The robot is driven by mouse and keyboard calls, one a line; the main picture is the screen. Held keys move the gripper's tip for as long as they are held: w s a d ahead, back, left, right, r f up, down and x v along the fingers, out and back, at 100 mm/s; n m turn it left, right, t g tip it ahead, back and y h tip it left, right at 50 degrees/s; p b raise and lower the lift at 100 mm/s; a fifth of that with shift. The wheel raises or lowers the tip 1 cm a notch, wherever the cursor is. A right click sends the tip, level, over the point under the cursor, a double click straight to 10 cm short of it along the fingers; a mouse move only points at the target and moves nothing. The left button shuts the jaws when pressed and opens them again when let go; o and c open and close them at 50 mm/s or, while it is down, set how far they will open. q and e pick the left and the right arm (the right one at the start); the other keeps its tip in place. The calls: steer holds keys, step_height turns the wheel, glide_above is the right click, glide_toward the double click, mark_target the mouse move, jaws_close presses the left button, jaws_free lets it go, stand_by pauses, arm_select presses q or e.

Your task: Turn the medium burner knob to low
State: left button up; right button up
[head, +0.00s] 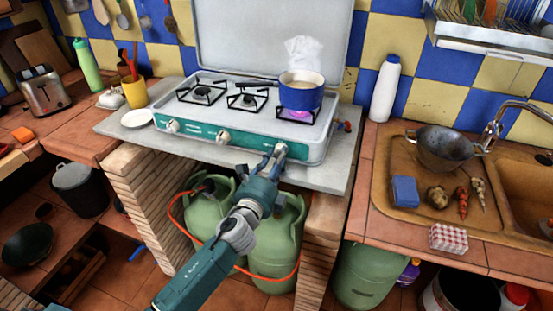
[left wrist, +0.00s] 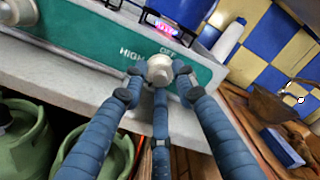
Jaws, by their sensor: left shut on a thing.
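The stove (head: 240,143) has a teal front panel with several pale knobs. My left gripper (head: 275,156) reaches up from below to the right-hand knob. In the left wrist view that pale knob (left wrist: 159,68) sits between the fingertips of my left gripper (left wrist: 158,84), which is shut on it. The words HIGH and OFF show on the panel around it. The middle knob (head: 222,137) and left knob (head: 172,126) are free. The right burner glows pink-purple beneath a blue pot (head: 300,98), which steams. My right gripper is not in view.
Green gas bottles (head: 275,245) with an orange hose stand under the stove, below my left arm. A white bottle (head: 385,88) stands right of the stove. The right counter holds a colander (head: 445,150), a blue sponge (head: 405,191) and vegetables.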

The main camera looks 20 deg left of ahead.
arm_select(q)
steer(key=shift+s+d+f, duration=0.15)
steer(key=shift+d+f, duration=0.1)
steer(key=shift+f, duration=0.2)
steer(key=o, duration=1.1)
steer(key=shift+o, duration=0.2)
steer(key=shift+r, duration=0.2)
steer(key=shift+a+r, duration=0.1)
steer(key=s, duration=0.8)
steer(key=shift+w+a, duration=0.1)
